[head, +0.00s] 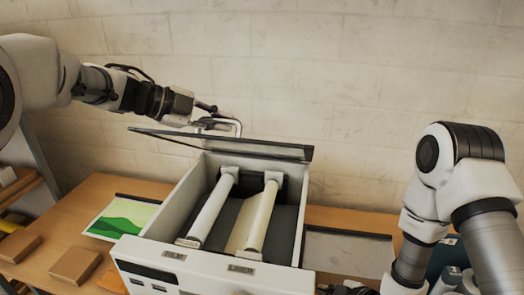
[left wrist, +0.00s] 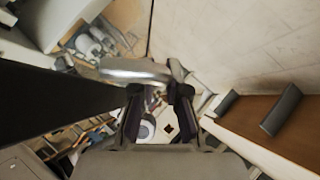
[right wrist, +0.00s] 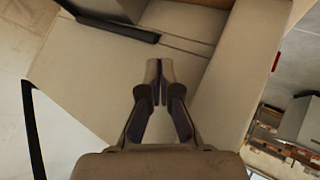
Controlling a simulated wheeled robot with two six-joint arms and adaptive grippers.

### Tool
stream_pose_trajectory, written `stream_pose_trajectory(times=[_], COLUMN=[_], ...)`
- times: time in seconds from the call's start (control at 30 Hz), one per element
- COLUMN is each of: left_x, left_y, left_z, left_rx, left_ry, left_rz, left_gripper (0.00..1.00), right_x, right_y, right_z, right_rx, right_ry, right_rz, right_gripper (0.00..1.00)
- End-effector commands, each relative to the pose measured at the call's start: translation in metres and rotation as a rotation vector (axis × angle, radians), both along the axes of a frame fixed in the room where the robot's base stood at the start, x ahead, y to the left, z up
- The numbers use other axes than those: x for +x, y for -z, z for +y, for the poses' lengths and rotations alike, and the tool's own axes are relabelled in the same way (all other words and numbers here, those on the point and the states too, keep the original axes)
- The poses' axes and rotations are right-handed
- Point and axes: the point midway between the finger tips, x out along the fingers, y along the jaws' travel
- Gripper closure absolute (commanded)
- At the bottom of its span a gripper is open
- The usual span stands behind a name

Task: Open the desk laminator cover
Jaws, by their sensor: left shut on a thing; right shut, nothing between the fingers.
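The desk laminator (head: 190,262) is a pale box on the table with two light rollers inside. Its dark cover (head: 225,143) is raised, tilted up at the back, and the rollers are exposed. A metal handle (head: 232,122) is on the cover's far side. My left gripper (head: 208,122) is at this handle, shut on it; the handle also shows between the fingers in the left wrist view (left wrist: 140,72). My right gripper (right wrist: 159,70) is shut and empty above a pale surface in the right wrist view. In the head view it is hidden at the lower edge.
A green-and-white printed sheet (head: 120,215) lies left of the laminator. Brown blocks (head: 75,264) lie at the table's left front. A flat dark-edged panel (head: 347,250) lies to the right. A brick wall (head: 330,70) stands close behind.

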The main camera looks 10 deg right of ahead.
Motion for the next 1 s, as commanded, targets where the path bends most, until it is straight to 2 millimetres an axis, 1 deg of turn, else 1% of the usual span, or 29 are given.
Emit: stream_pose_trajectory(times=[0.03, 0.07, 0.1, 0.17, 0.2, 0.27, 0.3, 0.4, 0.5, 0.63, 0.77, 1.0], left_x=[0.000, 0.000, 0.000, 0.000, 0.000, 0.000, 0.000, 0.000, 0.000, 0.000, 0.000, 0.000], left_y=[0.001, 0.001, 0.001, 0.001, 0.001, 0.001, 0.001, 0.001, 0.001, 0.001, 0.001, 0.001], left_z=[0.000, 0.000, 0.000, 0.000, 0.000, 0.000, 0.000, 0.000, 0.000, 0.000, 0.000, 0.000], left_rx=[0.001, 0.001, 0.001, 0.001, 0.002, 0.002, 0.002, 0.002, 0.002, 0.002, 0.002, 0.001], left_ry=[-0.001, -0.001, -0.001, -0.001, -0.002, -0.002, -0.002, -0.002, -0.002, -0.002, -0.001, -0.001], left_rz=[0.001, 0.001, 0.001, 0.001, 0.001, 0.001, 0.001, 0.001, 0.001, 0.001, 0.000, 0.001], left_gripper=[1.00, 1.00, 1.00, 1.00, 1.00, 1.00, 1.00, 1.00, 1.00, 1.00, 1.00, 1.00], right_x=[0.029, 0.042, 0.056, 0.068, 0.071, 0.068, 0.062, 0.044, 0.029, 0.022, 0.027, 0.049], right_y=[-0.039, -0.063, -0.095, -0.142, -0.172, -0.212, -0.234, -0.274, -0.296, -0.306, -0.308, -0.317], right_z=[0.005, 0.010, 0.015, 0.024, 0.029, 0.038, 0.043, 0.053, 0.059, 0.064, 0.077, 0.122], right_rx=[-0.054, -0.098, -0.164, -0.273, -0.352, -0.472, -0.549, -0.715, -0.826, -0.878, -0.880, -0.881], right_ry=[-0.125, -0.206, -0.306, -0.441, -0.523, -0.634, -0.694, -0.802, -0.853, -0.874, -0.880, -0.884], right_rz=[-0.196, -0.319, -0.486, -0.732, -0.894, -1.125, -1.265, -1.561, -1.753, -1.846, -1.846, -1.847], right_gripper=[1.00, 1.00, 1.00, 1.00, 1.00, 1.00, 1.00, 1.00, 1.00, 1.00, 1.00, 1.00])
